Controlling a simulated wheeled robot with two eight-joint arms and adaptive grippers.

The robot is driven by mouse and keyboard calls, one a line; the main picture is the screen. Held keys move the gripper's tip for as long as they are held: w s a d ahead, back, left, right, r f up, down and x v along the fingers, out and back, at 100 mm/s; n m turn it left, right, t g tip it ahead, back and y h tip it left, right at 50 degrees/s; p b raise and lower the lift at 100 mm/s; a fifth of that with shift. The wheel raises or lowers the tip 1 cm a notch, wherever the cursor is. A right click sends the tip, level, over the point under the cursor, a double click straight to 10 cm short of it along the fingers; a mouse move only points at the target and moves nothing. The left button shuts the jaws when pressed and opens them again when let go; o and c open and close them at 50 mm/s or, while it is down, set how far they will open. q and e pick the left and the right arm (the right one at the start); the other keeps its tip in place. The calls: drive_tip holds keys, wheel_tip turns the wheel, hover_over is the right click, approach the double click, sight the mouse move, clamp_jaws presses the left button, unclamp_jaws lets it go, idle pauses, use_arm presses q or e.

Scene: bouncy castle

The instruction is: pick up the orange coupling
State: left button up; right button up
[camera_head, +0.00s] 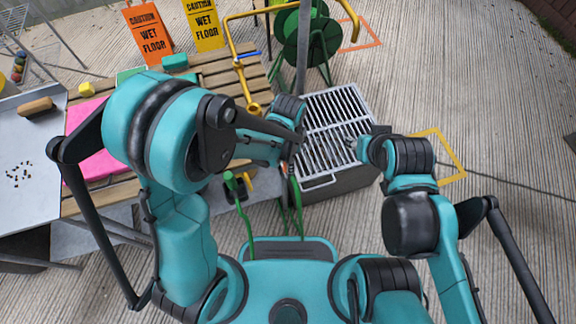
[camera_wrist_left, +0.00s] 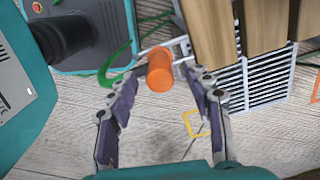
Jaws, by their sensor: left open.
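The orange coupling (camera_wrist_left: 160,72) is a short orange cylinder in the left wrist view, near the upper middle. My left gripper (camera_wrist_left: 161,86) is open, with one purple-padded finger on each side of the coupling. I see no finger clearly touching it. A green hose (camera_wrist_left: 118,62) curves close to it on the left; whether they are joined is unclear. In the head view my left arm covers much of the area around the coupling, and I cannot make it out surely. My right gripper (camera_head: 354,144) is by the grate's right side, small and unclear.
A white slatted grate (camera_head: 335,115) tops a dark box. A wooden slatted bench (camera_head: 218,72) stands at the back left, with a pink sheet (camera_head: 92,140). A metal table (camera_head: 30,200) is far left. Green hoses (camera_head: 243,222) hang near my base. The floor at right is mostly clear.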

use_arm(q)
wheel_tip(320, 180, down, 2)
drive_tip(key=shift+f, duration=0.1)
clamp_jaws()
drive_tip(key=shift+r, duration=0.2)
